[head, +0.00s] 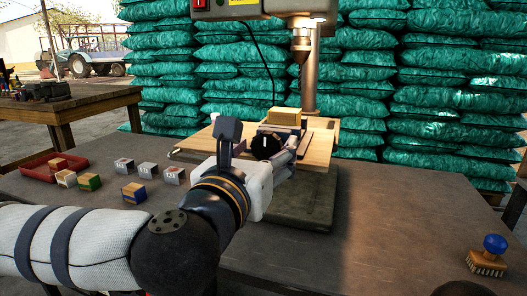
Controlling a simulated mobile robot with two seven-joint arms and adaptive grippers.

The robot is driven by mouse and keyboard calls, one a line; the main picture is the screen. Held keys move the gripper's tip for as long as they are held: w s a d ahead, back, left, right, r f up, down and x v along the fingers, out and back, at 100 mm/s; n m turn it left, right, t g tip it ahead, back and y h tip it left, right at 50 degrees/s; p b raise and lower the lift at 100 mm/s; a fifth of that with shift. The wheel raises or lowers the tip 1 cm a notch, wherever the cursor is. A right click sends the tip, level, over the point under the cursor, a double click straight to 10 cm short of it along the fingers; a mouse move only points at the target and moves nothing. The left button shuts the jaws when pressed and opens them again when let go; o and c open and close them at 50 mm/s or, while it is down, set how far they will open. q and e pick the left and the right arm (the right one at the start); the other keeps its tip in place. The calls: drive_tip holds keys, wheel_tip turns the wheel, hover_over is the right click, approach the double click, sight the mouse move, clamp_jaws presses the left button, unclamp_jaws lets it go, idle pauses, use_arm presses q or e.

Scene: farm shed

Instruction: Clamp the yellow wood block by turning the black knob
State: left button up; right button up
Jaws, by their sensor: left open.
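The yellow wood block (284,116) sits in the clamp on the wooden board of the drill press, below the chuck. The black knob (266,146) faces me at the front of the clamp, a white mark upright on its face. My left gripper (274,157) is open at the knob, with one finger at its right side. The gripper body and wrist hide the area below and left of the knob. I cannot tell whether the fingers touch it. My right gripper is not in view.
The drill press (311,85) stands at the back of the dark table (385,215). Several small blocks lie left, near a red tray (42,170). A brush with a blue knob (494,244) stands at the right. The table's right middle is clear. Green sacks (440,95) fill the background.

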use_arm(q)
drive_tip(key=c, duration=1.3)
